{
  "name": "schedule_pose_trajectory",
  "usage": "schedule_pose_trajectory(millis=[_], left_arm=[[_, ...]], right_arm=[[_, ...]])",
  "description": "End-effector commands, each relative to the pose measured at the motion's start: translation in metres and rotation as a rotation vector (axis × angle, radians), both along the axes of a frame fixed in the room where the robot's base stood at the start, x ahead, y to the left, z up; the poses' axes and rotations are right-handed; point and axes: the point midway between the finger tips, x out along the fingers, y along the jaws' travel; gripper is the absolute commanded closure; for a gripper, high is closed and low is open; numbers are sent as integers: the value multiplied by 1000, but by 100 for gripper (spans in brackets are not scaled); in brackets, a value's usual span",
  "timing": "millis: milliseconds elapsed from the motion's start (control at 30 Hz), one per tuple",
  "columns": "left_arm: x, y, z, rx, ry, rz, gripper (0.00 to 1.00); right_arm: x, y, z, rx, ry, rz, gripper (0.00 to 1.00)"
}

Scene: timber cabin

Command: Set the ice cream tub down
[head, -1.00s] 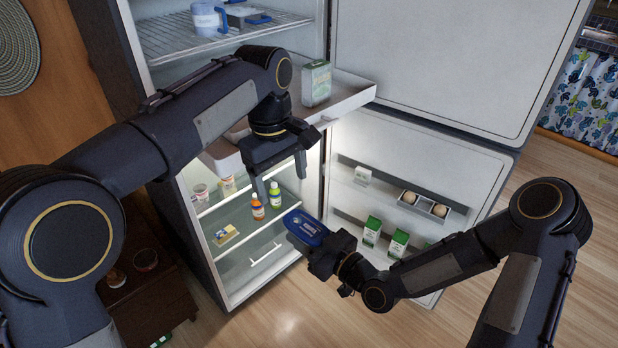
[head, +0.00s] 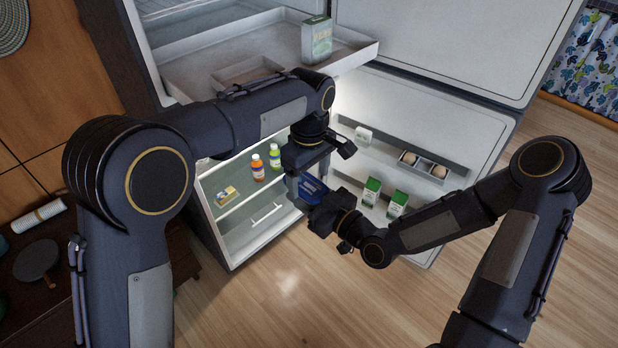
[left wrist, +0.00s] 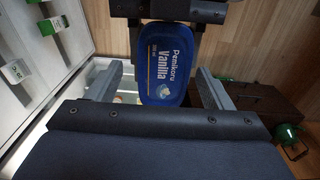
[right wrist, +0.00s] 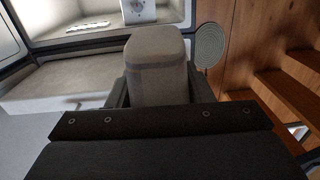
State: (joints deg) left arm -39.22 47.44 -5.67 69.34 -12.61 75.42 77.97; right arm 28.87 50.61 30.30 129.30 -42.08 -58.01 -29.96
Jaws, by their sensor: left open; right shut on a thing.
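The ice cream tub (head: 311,188) has a blue lid lettered "Pemikoru Vanilla". It hangs in the air in front of the open fridge. My right gripper (head: 322,212) is shut on one end of it. My left gripper (head: 305,170) is open above it. In the left wrist view the tub (left wrist: 172,62) lies between my spread left fingers, with gaps on both sides, and my right gripper is beyond it. In the right wrist view a pale, rounded block between my fingers appears to be the tub's underside (right wrist: 158,65).
The fridge's pulled-out tray (head: 205,80) carries a green-and-white carton (head: 316,40). Bottles (head: 258,168) and a small packet (head: 227,197) stand on lower shelves. The open door holds cartons (head: 371,190) and eggs (head: 438,171). A dark table (head: 50,290) is at left; floor in front is clear.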

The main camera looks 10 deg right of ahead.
Motion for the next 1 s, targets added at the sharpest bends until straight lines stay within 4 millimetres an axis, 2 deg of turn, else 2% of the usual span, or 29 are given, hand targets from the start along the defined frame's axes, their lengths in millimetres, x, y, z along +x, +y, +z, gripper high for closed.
schedule_pose_trajectory(millis=[133,433,767,800,1000], left_arm=[[0,0,-10,-1,1,0,26],[0,0,-12,-1,-1,-1,26],[0,-1,-11,-2,-2,-1,68],[0,-1,-11,-4,-3,-1,71],[0,-1,-11,-3,-2,-1,71]], right_arm=[[0,0,0,1,-1,0,80],[0,0,0,1,-1,0,80],[-1,1,1,0,-1,4,80],[-1,1,1,0,-1,4,52],[-1,1,1,1,-1,3,28]])
